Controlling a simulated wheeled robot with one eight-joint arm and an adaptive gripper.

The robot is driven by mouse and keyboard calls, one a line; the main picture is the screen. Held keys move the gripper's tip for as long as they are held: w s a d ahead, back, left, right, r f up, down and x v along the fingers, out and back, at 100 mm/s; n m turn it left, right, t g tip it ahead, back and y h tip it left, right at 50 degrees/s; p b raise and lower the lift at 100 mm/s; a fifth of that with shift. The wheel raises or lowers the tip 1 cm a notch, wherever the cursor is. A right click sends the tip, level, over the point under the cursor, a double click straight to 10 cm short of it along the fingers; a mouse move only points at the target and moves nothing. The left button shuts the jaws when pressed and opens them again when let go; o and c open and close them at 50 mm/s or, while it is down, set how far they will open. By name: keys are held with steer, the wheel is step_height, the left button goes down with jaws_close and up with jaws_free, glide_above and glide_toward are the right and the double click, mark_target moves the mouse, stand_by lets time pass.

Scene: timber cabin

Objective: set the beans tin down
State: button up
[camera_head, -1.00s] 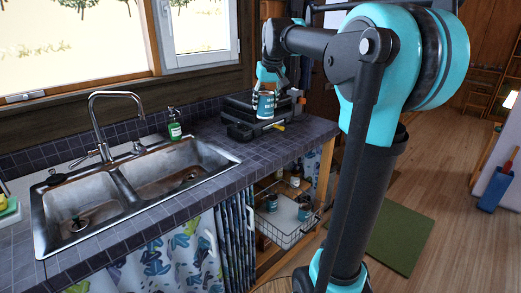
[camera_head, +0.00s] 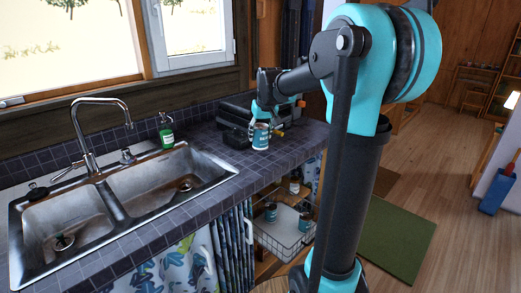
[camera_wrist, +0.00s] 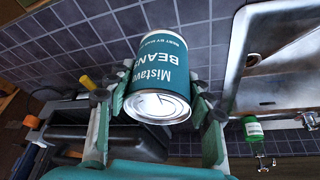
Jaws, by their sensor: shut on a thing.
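The beans tin (camera_head: 261,136) is a teal and white can, upright at the tiled counter, just in front of a black case. In the wrist view the tin (camera_wrist: 158,75) shows its "BEANS" label and one silver end. My gripper (camera_head: 262,117) is above and around the tin, shut on it, with a finger on each side. The wrist view shows the fingers of my gripper (camera_wrist: 163,98) against the tin's sides. I cannot tell whether the tin's base touches the counter (camera_head: 203,143) or hovers just above it.
The black case (camera_head: 236,118) lies close behind the tin. A double sink (camera_head: 110,198) with a tap and a green soap bottle (camera_head: 166,131) are to the left. Bare tiles lie between sink and tin. A wire basket (camera_head: 284,240) with tins is under the counter.

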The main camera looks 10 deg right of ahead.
mark_target(263, 135)
steer(key=shift+f, duration=3.3)
steer(key=shift+f, duration=0.1)
steer(key=o, duration=1.5)
steer(key=shift+o, duration=0.2)
steer(key=v, duration=1.2)
steer(key=s+d+f+m, duration=0.1)
steer(key=s+d+f, duration=0.2)
steer(key=s+f, duration=2.1)
steer(key=shift+s+d+f+m+h, duration=0.15)
steer(key=shift+s+d+m+h, duration=0.2)
steer(key=shift+s, duration=0.65)
